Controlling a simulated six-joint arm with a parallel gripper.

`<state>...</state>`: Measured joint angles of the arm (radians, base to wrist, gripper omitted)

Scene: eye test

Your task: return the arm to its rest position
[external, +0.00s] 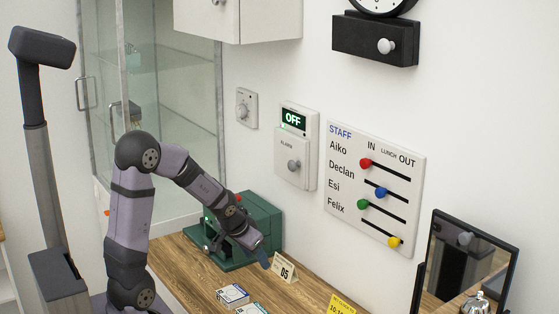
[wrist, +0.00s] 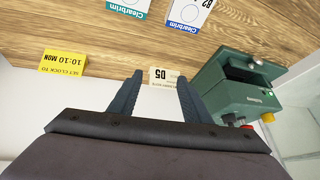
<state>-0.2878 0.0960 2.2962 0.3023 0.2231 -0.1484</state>
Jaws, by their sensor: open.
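My arm is purple-grey and bent, reaching down to the right in the external view. My gripper (external: 266,258) is low over the wooden desk, in front of the green machine (external: 273,225). In the wrist view my gripper (wrist: 159,80) shows two dark blue fingers spread apart with nothing held between them. A small cream card marked 05 (external: 285,268) stands just right of the fingertips. In the wrist view the 05 card (wrist: 160,76) appears between the fingertips, beyond them; I cannot tell the distance.
The wooden desk (external: 180,258) holds two small boxes (external: 232,294) and a yellow note (external: 341,305). A glass cabinet (external: 170,110), alarm panel (external: 297,150) and staff board (external: 340,190) line the wall.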

